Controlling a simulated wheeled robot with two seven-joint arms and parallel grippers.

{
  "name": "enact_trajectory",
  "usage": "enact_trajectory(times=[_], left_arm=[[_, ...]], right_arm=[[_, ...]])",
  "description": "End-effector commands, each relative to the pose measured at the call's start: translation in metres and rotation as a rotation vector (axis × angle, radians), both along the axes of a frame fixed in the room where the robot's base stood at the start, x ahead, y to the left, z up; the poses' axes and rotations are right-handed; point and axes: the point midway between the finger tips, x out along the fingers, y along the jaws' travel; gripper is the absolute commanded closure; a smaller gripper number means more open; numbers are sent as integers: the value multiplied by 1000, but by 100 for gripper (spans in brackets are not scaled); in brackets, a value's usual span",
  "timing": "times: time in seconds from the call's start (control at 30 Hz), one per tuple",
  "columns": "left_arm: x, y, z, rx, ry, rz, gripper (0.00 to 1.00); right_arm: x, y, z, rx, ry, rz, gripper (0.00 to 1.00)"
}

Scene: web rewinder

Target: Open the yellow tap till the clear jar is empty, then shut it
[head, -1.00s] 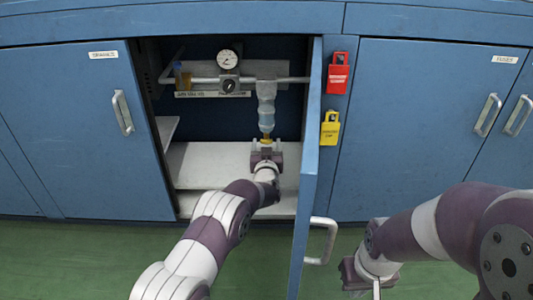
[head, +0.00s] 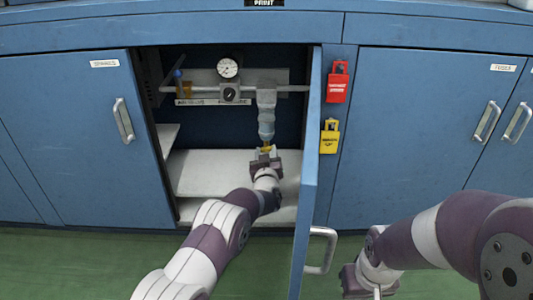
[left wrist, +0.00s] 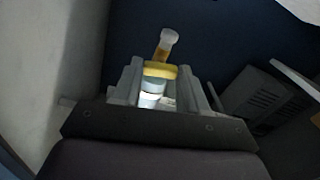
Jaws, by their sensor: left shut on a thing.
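The clear jar (head: 266,120) hangs under the pipe inside the open cabinet, bluish and small in the head view; its liquid level is hard to tell. The yellow tap (head: 267,148) is at its lower end, partly hidden by my left gripper (head: 265,158). In the left wrist view the yellow tap (left wrist: 161,70) lies between the two grey fingers of my left gripper (left wrist: 162,88), which is shut on it. A short amber piece with a clear end shows beyond the tap. My right gripper (head: 356,284) is low in the head view, cut by the bottom edge, its fingers not clear.
The open blue door (head: 309,170) stands just right of my left arm. A gauge (head: 228,68) and a horizontal pipe (head: 200,90) are above left of the tap. A white shelf (head: 210,172) lies below.

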Motion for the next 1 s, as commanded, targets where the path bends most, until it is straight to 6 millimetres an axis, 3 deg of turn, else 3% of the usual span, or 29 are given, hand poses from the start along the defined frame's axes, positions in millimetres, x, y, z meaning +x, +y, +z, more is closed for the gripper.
enact_trajectory(times=[0.5, 1.0], left_arm=[[0, 0, -2, -339, 3, 0, 88], [0, 0, -2, -427, 3, 0, 88]], right_arm=[[0, 0, 3, 0, 0, 0, 100], [0, 0, 3, 0, 0, 0, 100]])
